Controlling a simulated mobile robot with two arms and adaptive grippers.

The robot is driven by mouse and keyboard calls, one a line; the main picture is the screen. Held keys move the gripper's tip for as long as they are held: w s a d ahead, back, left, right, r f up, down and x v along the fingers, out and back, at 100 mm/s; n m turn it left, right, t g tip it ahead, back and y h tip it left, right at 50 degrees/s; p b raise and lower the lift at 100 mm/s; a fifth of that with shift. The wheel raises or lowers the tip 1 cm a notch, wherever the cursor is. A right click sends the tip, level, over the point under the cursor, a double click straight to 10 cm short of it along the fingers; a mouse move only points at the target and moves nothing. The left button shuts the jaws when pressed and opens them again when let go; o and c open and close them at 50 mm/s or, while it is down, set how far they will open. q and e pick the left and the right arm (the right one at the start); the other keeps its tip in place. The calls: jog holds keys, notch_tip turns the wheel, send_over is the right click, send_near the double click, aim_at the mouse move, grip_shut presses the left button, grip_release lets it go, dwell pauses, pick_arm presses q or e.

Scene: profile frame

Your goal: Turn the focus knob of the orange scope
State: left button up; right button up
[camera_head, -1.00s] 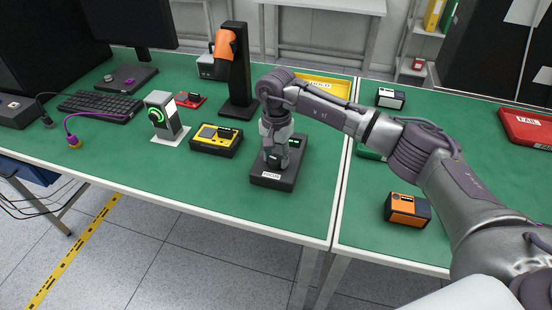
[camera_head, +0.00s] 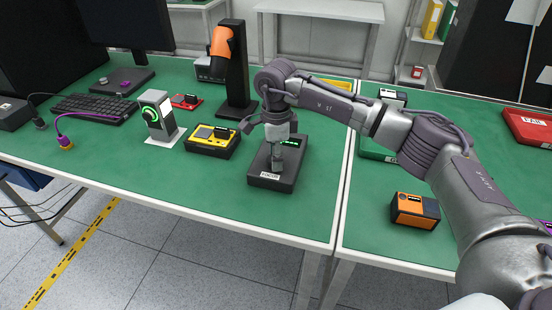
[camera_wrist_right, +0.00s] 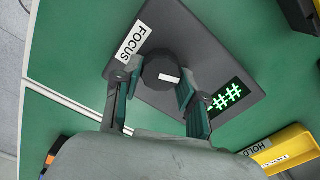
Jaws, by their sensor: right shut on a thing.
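The orange scope (camera_head: 222,45) has an orange head on a tall black stand at the back of the green table. In front of it lies a dark flat box (camera_head: 263,182) with a FOCUS label and a lit green display. In the right wrist view, its round dark knob (camera_wrist_right: 158,68) has a white mark, which points toward the display side. My right gripper (camera_head: 277,165) points down over the box. In the right wrist view its fingers (camera_wrist_right: 156,84) are closed on both sides of the knob. My left gripper is not in view.
A yellow device (camera_head: 207,146) and a grey unit with a green ring (camera_head: 157,115) stand left of the box. An orange-black device (camera_head: 414,212) is on the right table. A red FAIL tray (camera_head: 528,128) is far right. The table's front left is clear.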

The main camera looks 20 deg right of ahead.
jog(key=m+b, duration=0.1)
jog(key=m, duration=0.3)
jog(key=shift+m, duration=0.4)
jog(key=m+b, duration=0.1)
jog(key=m, duration=0.4)
jog(key=shift+s+a, duration=0.1)
jog(key=o, duration=1.1)
jog(key=shift+o, duration=0.2)
notch_tip(320, 180, up, 12)
